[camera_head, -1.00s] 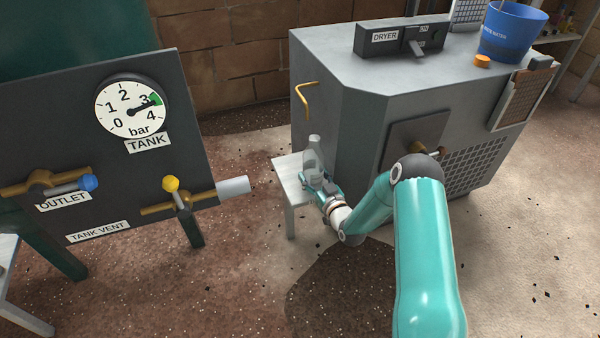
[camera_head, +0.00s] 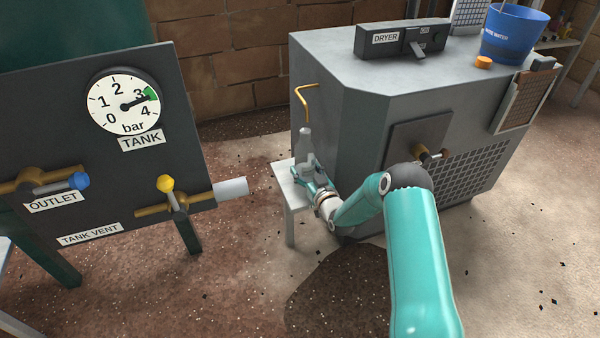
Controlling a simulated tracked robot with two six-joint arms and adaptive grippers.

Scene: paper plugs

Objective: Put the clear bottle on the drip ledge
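The clear bottle (camera_head: 304,144) stands upright in front of the dryer's left side, just below the hooked yellow pipe (camera_head: 306,98). My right gripper (camera_head: 306,171) is around the lower part of the bottle and appears shut on it. The fingers hide part of the bottle's lower end. A small pale ledge on legs (camera_head: 285,184) is beside the dryer, below and behind the gripper; it looks like the drip ledge. I cannot tell whether the bottle's bottom touches it. My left gripper is not in view.
The grey dryer (camera_head: 350,150) stands close to the right of the bottle. The tank panel (camera_head: 100,180) with its gauge, valves and protruding grey pipe end (camera_head: 231,188) is at the left. A blue bucket (camera_head: 513,35) stands on the dryer. Floor between panel and ledge is clear.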

